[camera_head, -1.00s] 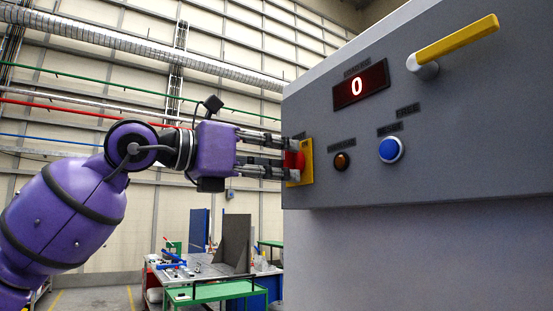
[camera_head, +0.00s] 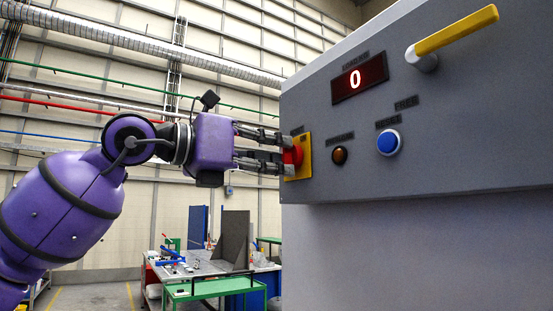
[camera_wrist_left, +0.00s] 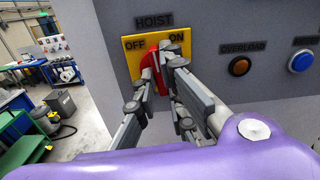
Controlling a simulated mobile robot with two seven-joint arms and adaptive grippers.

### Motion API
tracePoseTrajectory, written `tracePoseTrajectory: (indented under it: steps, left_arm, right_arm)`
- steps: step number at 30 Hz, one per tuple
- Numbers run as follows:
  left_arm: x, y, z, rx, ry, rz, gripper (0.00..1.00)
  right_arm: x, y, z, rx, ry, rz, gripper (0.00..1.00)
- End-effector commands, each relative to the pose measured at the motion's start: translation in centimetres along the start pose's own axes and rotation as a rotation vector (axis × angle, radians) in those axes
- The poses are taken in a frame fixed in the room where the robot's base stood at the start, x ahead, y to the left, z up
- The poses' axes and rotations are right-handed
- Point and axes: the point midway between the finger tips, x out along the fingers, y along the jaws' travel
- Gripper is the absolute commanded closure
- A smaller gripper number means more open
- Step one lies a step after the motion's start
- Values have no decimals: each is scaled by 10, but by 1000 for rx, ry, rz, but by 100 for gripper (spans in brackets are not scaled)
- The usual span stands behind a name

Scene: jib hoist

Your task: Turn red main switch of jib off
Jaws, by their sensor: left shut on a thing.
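The red main switch (camera_head: 293,156) sits on a yellow plate (camera_head: 305,157) at the left edge of the grey control panel. In the left wrist view the red switch (camera_wrist_left: 157,74) shows between my fingers, below the words OFF and ON on the yellow plate (camera_wrist_left: 133,63). My left gripper (camera_head: 284,153) is shut on the switch, one finger on each side. The fingers hide much of the knob, so I cannot tell exactly which way it points. My right gripper is not in view.
To the right on the panel are an amber lamp (camera_head: 340,156), a blue button (camera_head: 388,143), a display (camera_head: 360,79) reading 0 and a yellow lever (camera_head: 456,31). A green bench (camera_head: 211,288) and a worktable stand far behind. Left of the panel is open room.

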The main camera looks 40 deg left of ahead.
Motion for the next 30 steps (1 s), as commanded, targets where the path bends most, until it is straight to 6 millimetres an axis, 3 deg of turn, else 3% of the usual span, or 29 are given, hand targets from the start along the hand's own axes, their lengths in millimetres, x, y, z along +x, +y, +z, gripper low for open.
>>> tracePoseTrajectory:
  steps: [17, 30]
  left_arm:
    - [2, -1, -3, -507, 2, 2, 100]
    - [2, -1, -3, -924, 2, 4, 100]
  right_arm:
    - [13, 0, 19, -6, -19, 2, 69]
    - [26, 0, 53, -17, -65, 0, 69]
